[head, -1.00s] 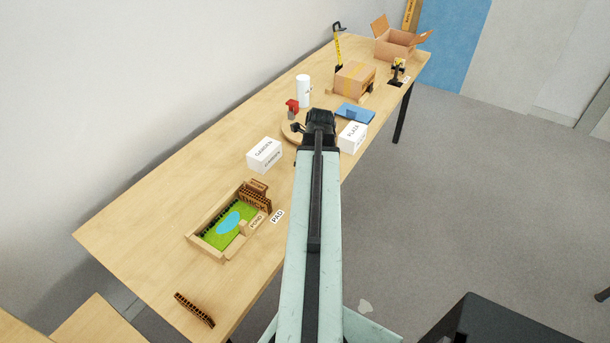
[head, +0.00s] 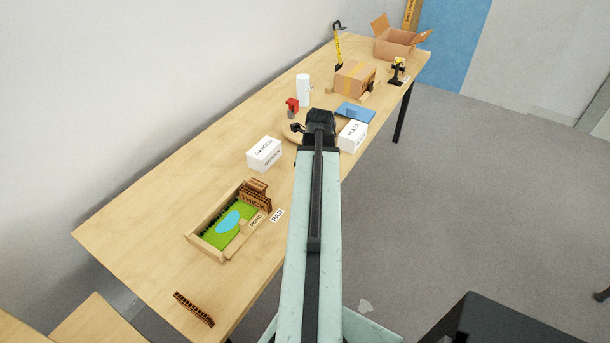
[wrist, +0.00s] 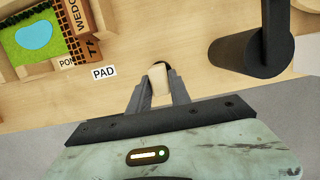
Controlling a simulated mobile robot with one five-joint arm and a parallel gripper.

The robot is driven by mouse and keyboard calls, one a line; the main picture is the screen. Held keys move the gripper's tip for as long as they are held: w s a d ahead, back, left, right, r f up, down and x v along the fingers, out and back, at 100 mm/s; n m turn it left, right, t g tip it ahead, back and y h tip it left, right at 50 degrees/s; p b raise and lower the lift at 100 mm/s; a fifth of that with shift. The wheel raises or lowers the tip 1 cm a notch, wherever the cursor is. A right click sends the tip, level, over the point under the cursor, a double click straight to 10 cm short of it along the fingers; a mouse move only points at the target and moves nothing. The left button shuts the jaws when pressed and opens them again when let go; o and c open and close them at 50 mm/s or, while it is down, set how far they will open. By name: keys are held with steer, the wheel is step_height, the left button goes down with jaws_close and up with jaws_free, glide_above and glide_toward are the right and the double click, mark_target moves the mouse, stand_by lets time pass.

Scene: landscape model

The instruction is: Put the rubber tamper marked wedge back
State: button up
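My gripper (wrist: 159,82) is seen from above in the wrist view, its two fingers closed on both sides of a pale block (wrist: 158,77). A dark rounded edge shows behind the block, and no marking can be read on it. In the head view my own arm hides the fingers. A brown ridged piece lettered WEDG (wrist: 78,12) stands at the left in the wrist view, next to another lettered THICK (head: 254,202). Both stand at the right end of a wooden tray (head: 205,250) with a green and blue pond scene.
A PAD label (head: 277,215) lies right of the tray. White GARDEN (head: 264,154) and PLAZA (head: 352,135) boxes stand beyond. A brown ridged strip (head: 194,309) lies near the front. A white cylinder (head: 303,90), a blue item (head: 355,112) and cardboard boxes (head: 355,78) stand farther back.

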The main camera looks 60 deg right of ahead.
steer(key=o, duration=0.3)
steer(key=shift+o, duration=0.2)
steer(key=shift+r, duration=0.1)
step_height(320, 180, up, 7)
steer(key=s+p, duration=0.1)
steer(key=p, duration=0.6)
steer(key=shift+s+r+p, duration=0.2)
steer(key=shift+s+p, duration=0.05)
steer(key=shift+p, duration=0.1)
